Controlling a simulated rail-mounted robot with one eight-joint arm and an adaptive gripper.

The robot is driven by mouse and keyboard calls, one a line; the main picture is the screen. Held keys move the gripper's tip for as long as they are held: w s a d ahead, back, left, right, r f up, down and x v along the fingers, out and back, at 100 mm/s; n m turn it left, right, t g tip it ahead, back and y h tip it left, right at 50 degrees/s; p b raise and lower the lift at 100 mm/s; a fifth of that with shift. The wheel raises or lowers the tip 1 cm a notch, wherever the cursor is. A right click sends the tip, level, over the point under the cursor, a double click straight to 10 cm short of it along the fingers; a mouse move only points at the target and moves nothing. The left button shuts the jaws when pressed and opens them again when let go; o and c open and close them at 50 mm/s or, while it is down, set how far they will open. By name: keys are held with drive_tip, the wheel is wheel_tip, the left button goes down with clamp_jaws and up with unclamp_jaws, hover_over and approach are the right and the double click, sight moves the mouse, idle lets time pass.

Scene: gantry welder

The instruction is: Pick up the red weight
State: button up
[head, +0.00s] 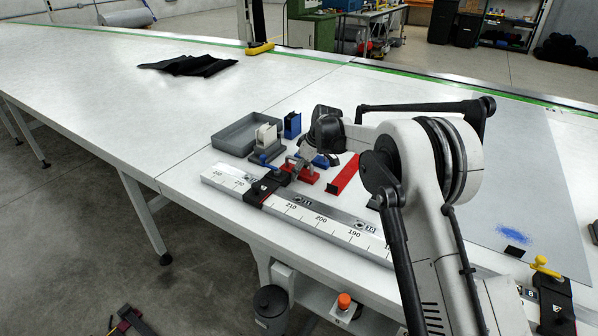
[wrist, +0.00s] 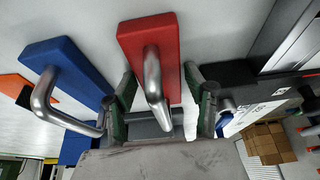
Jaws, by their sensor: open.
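The red weight (wrist: 178,42) is a red block with a bent metal handle (wrist: 152,75), seen in the wrist view at top centre. My gripper (wrist: 160,78) is open, with one dark green finger on each side of the handle. The handle stands between the fingers, with gaps visible on both sides; whether anything touches is hard to tell.
A blue weight (wrist: 65,68) with a similar handle stands close left of the red one in the wrist view. The table's far left is mostly clear.

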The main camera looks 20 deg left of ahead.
clamp_jaws()
drive_tip(key=shift+r, duration=0.1)
idle(0.3)
